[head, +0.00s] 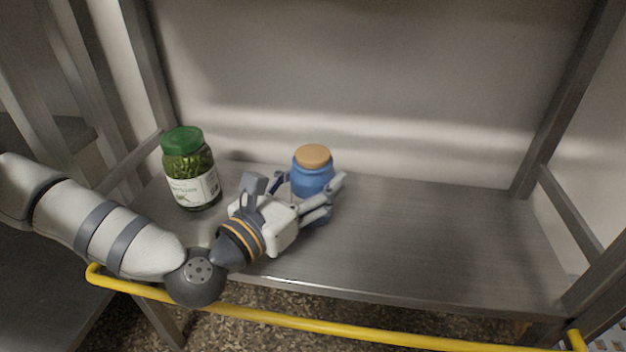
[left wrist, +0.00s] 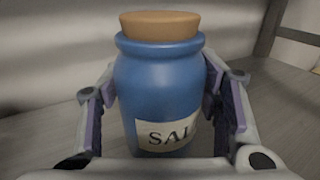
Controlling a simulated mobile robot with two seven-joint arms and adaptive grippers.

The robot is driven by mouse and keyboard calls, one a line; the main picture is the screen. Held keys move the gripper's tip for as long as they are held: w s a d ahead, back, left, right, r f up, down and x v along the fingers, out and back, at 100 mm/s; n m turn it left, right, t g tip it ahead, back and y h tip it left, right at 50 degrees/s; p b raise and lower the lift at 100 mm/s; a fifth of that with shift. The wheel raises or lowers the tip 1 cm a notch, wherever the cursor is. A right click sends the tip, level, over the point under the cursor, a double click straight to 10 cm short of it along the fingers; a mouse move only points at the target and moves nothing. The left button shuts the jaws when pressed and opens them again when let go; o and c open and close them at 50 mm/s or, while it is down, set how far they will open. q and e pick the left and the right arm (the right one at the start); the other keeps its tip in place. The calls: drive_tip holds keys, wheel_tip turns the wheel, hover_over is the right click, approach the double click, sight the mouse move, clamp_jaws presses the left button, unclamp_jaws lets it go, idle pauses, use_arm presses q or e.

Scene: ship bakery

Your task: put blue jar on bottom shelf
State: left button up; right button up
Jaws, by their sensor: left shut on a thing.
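The blue jar (head: 312,176) has a tan cork lid and stands upright at the metal shelf (head: 430,235), right of centre-left in the head view. In the left wrist view the jar (left wrist: 160,85) fills the middle, with a cream label reading "SAL" and part cut off. My left gripper (head: 308,190) reaches over the shelf from the front left and is shut on the jar, one finger on each side of its body. The jar's base is hidden, so I cannot tell whether it touches the shelf. My right gripper is not in view.
A green-lidded glass jar (head: 190,168) with green contents stands on the shelf left of my gripper. A yellow rail (head: 300,322) runs along the front, below the shelf edge. The shelf's right half is clear. Metal posts (head: 567,100) frame the sides.

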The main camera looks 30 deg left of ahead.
use_arm(q)
drive_tip(key=o, duration=1.8)
drive_tip(key=shift+s+r+p, duration=0.15)
drive_tip(key=shift+r+p, duration=0.05)
drive_tip(key=shift+p, duration=0.1)
drive_tip(key=s, duration=0.4)
drive_tip(key=s+a+p, duration=0.1)
drive_tip(key=s, duration=0.2)
drive_tip(key=s+a+p, duration=0.1)
drive_tip(key=s, duration=0.3)
drive_tip(key=shift+s+a+f, duration=0.1)
drive_tip(key=shift+s+a, duration=0.05)
drive_tip(key=shift+s, duration=0.15)
